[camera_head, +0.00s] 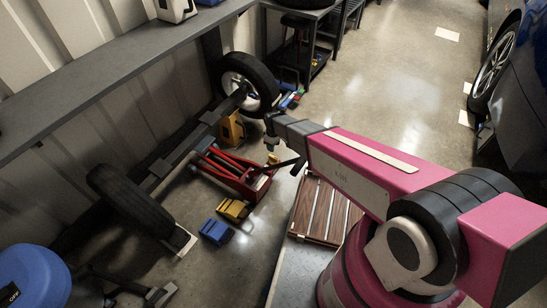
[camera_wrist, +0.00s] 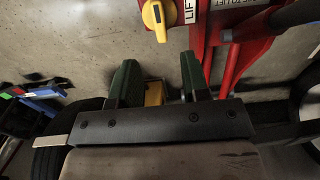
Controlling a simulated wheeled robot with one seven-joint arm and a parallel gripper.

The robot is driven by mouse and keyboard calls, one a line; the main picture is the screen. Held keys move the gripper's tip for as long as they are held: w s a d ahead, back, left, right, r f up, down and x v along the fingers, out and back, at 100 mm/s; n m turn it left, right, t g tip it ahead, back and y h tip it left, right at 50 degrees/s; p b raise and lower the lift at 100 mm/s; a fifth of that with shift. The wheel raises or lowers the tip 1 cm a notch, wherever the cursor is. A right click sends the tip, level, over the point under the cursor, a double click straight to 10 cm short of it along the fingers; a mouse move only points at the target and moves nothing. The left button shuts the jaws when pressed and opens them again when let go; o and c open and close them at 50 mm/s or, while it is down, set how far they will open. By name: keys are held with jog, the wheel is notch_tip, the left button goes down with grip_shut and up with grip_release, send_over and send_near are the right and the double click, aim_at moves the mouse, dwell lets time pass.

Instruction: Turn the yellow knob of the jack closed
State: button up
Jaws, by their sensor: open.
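The red jack (camera_head: 235,176) stands on the floor left of my arm in the head view. Its yellow knob (camera_head: 273,158) is at its near right end. In the wrist view the yellow knob (camera_wrist: 154,18) sits at the top edge, on a red and pale panel with a partly visible label reading LIFT. My gripper (camera_wrist: 158,62) shows two green fingers, apart, with nothing between them. The knob lies beyond the fingertips, roughly in line with the gap, and is not touched. In the head view my gripper (camera_head: 271,139) is small and dark near the jack.
A wheel (camera_head: 248,82) on an axle stands behind the jack, and a tyre (camera_head: 132,200) is at left. Yellow and blue blocks (camera_head: 216,231) sit on the floor in front. A wooden slatted pallet (camera_head: 326,208) lies beneath my arm. Floor beyond is open.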

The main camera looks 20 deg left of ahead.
aim_at(273, 157)
notch_tip(273, 157, down, 10)
jog(key=shift+r, duration=0.2)
jog(key=shift+c, duration=0.3)
grip_shut()
